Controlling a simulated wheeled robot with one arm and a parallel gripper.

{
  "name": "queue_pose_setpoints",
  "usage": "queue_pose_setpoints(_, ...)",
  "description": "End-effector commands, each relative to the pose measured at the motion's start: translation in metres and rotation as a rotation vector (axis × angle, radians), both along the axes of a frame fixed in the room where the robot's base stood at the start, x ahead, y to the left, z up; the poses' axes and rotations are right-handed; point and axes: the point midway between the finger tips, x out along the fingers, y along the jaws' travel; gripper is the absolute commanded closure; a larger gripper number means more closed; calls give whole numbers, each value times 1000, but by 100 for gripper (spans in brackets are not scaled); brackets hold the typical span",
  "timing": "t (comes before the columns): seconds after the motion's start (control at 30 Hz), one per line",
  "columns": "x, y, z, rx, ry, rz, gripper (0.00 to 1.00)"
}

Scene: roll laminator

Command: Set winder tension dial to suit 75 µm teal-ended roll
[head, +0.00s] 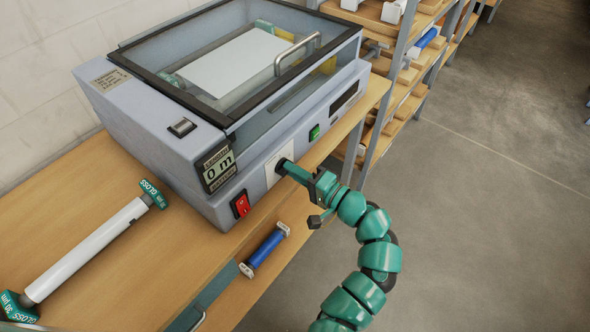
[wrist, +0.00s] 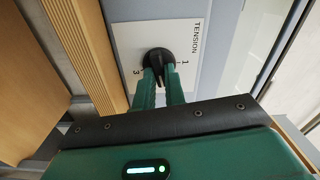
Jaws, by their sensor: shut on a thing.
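The black tension dial (wrist: 158,62) sits on a white plate (wrist: 130,42) marked TENSION, with a 1 and a 3 readable beside it. My gripper (wrist: 160,80) is shut on the dial, one teal finger on each side of its raised grip. The dial's exact setting is hard to tell, as the fingers cover part of the scale. In the head view my gripper (head: 287,167) reaches the dial on the laminator's (head: 180,130) front. A white roll with teal ends (head: 88,248) lies on the bench at left. Its ends read GLOSS; the thickness print is too small to read surely.
A red switch (head: 240,204), a 0 m display (head: 218,168) and a green button (head: 314,132) are near the dial. Shelves (head: 400,90) stand at back right. The floor (head: 480,220) at right is clear.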

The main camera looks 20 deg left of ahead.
Motion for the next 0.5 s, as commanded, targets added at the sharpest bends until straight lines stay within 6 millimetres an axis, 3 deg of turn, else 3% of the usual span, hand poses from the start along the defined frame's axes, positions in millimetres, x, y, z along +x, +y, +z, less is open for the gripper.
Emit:
queue_pose_setpoints(0.4, 1, -1, 2, 4, 3, -6, 100)
queue_pose_setpoints(0.43, 1, -1, 2, 4, 3, -6, 82)
queue_pose_setpoints(0.5, 1, -1, 1, 4, 3, -5, 69)
